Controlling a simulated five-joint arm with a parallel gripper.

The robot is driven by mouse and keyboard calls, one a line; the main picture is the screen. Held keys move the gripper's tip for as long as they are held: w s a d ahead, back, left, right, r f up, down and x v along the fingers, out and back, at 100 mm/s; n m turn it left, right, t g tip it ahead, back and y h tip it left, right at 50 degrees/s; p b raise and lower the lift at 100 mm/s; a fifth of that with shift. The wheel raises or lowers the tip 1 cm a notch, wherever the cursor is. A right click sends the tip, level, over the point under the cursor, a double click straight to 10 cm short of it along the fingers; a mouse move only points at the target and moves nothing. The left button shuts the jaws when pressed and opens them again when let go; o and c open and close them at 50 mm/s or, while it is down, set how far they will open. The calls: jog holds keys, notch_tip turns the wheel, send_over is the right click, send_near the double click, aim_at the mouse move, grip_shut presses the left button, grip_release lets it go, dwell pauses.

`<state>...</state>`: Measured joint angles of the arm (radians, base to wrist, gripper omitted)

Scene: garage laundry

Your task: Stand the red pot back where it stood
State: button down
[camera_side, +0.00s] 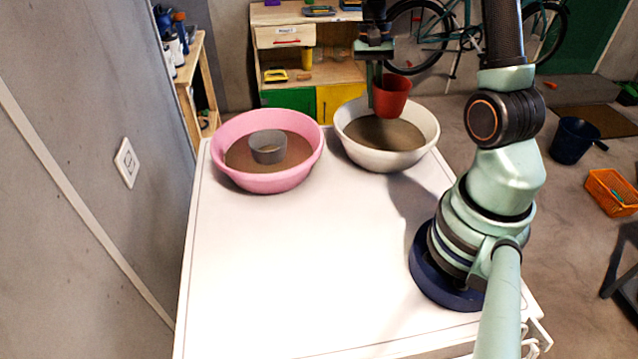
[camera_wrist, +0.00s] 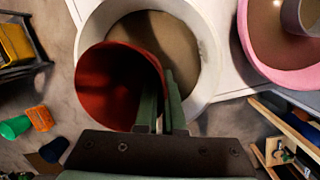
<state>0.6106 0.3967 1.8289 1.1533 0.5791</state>
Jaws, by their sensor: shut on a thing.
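The red pot (camera_side: 393,97) is held in my gripper (camera_side: 375,88) above the white basin (camera_side: 431,137), which has a brown layer inside. My gripper is shut on the pot's wall, and the pot looks roughly upright and clear of the basin. In the wrist view the red pot (camera_wrist: 105,88) overlaps the left part of the white basin (camera_wrist: 207,45), beside the gripper fingers (camera_wrist: 165,95). A grey pot (camera_side: 268,147) stands in the pink basin (camera_side: 228,132) to the left, on a similar brown layer.
The white table (camera_side: 290,270) is bare in front of the two basins. The basins stand close together at its far end. A wooden shelf unit (camera_side: 345,72) stands behind. A blue bucket (camera_side: 570,142) and an orange basket (camera_side: 605,195) are on the floor at right.

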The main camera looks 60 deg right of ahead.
jog(key=v, duration=0.2)
jog(key=s+v, duration=0.1)
jog(key=v, duration=0.2)
jog(key=a+v, duration=0.1)
jog(key=v, duration=0.2)
jog(key=shift+s+r, duration=0.2)
jog(key=shift+r, duration=0.2)
jog(key=shift+w+a+r, duration=0.1)
jog(key=shift+a+r, duration=0.1)
jog(key=shift+r, duration=0.1)
jog(key=w+a+n+h, duration=0.3)
jog(key=a+n, duration=0.6)
jog(key=a, duration=1.6)
jog(key=n+h, duration=0.1)
jog(key=n, duration=0.8)
send_over(286, 331)
jog(key=shift+t, duration=0.3)
jog(key=f, duration=2)
jog(key=shift+w+a, duration=0.25)
jog(key=shift+a, duration=0.15)
jog(key=shift+f, duration=0.2)
